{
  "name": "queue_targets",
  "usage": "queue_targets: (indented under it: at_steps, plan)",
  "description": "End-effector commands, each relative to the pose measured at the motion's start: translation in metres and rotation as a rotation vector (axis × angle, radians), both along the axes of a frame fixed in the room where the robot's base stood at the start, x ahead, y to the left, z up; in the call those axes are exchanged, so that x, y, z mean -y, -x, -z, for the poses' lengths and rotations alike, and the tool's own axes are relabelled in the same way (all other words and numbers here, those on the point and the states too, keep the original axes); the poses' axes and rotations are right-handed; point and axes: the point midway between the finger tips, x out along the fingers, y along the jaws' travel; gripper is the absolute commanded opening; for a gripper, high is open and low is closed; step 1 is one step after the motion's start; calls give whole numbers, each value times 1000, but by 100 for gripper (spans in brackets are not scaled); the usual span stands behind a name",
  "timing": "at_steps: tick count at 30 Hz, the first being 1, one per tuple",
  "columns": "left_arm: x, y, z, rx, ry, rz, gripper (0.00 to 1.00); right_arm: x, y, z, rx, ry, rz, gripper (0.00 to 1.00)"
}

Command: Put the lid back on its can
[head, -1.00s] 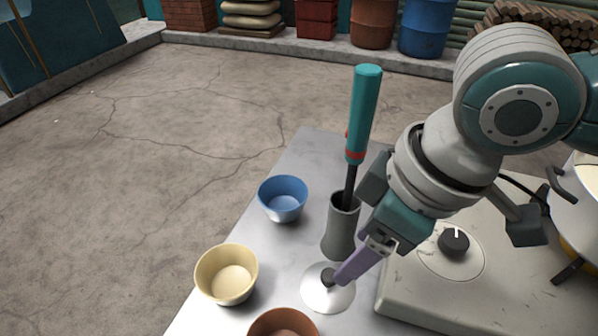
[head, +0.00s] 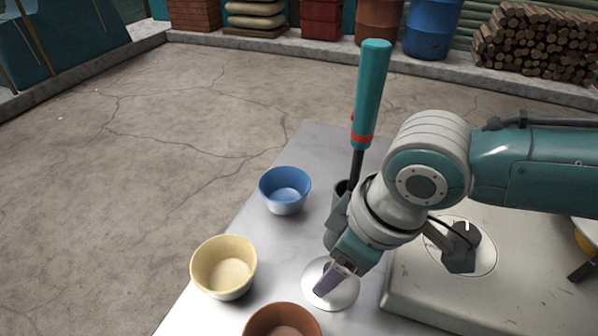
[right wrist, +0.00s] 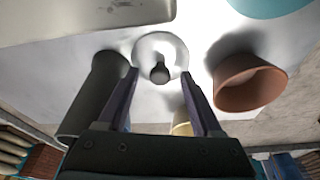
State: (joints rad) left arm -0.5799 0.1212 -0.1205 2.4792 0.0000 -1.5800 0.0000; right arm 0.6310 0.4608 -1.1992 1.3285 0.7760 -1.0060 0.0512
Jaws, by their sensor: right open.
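The lid (head: 347,296) is a shiny silver disc lying flat on the metal table. Its dark knob (right wrist: 160,73) shows in the right wrist view, where the lid (right wrist: 175,48) is just ahead of the fingertips. My right gripper (head: 327,283) is low over the lid in the head view and covers the knob there. In the wrist view its two fingers (right wrist: 160,78) are apart, one on each side of the knob, with nothing held. Whether they touch the lid I cannot tell. I cannot clearly identify the can in these frames. My left gripper is not in view.
A grey holder (right wrist: 92,95) with a teal-handled tool (head: 371,90) stands close behind my right gripper. Blue (head: 285,190), yellow (head: 223,268) and brown (head: 283,322) bowls stand to the left. A stove (head: 430,300) is at the right.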

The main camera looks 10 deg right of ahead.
Motion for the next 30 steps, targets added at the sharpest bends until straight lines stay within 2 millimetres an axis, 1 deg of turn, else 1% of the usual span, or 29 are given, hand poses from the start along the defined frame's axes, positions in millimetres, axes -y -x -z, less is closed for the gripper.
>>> queue_targets:
  at_steps: [1,2,18,19,30]
  plan:
    - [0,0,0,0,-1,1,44,0,0,0,0,0,0,67]
    - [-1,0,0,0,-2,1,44,0,0,0,0,0,0,63]
    - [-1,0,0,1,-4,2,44,0,0,0,-1,1,1,3]
    - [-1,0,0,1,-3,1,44,0,0,0,-1,1,1,0]
    - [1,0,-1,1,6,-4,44,0,0,0,0,0,1,0]
